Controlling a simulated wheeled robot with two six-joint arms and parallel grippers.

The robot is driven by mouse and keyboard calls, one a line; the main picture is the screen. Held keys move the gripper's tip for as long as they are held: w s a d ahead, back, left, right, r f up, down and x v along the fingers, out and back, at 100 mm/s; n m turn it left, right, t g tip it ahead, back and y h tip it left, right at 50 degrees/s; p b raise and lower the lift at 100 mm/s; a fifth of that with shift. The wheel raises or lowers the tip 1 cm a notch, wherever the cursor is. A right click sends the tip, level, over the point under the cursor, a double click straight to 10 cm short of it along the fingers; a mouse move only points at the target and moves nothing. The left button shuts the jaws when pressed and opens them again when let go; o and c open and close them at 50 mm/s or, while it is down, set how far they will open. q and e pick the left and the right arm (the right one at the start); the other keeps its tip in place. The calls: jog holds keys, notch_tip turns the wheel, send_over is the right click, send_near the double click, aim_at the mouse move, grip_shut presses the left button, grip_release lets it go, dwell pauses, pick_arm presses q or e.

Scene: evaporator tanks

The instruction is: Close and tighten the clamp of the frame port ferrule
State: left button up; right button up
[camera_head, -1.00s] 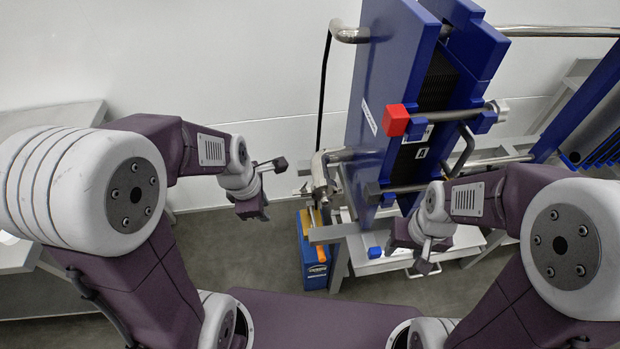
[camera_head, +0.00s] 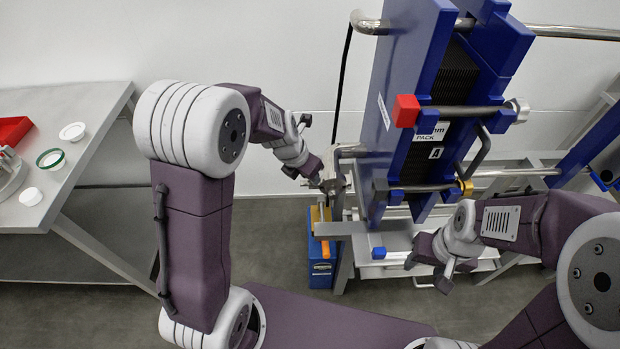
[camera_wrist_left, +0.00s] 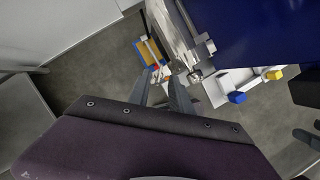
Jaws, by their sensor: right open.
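Steel clamp hardware of the frame port ferrule (camera_head: 335,178) shows in the head view at the end of a short steel pipe, left of the blue plate frame. In the left wrist view, steel clamp parts (camera_wrist_left: 195,74) lie just right of the fingertips; whether the clamp is open or closed I cannot tell. My left gripper (camera_head: 312,150) is beside the ferrule on its left, fingers apart. Its fingers (camera_wrist_left: 160,76) show a gap with nothing clearly held; contact with the clamp cannot be made out. My right gripper (camera_head: 430,273) is open and empty, low in front of the frame.
The blue plate frame (camera_head: 402,105) has a red block (camera_head: 405,110) on its bar. A blue box (camera_head: 321,268) stands on the floor below the ferrule. A grey table (camera_head: 90,110) with a red tray (camera_head: 12,131) and white lids is at left. Floor between is clear.

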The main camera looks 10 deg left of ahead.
pick_arm(q)
jog(key=shift+w+f, duration=0.15)
jog(key=shift+f, duration=0.2)
jog(key=shift+a, duration=0.1)
jog(key=shift+c, duration=0.3)
grip_shut()
dwell(0.9)
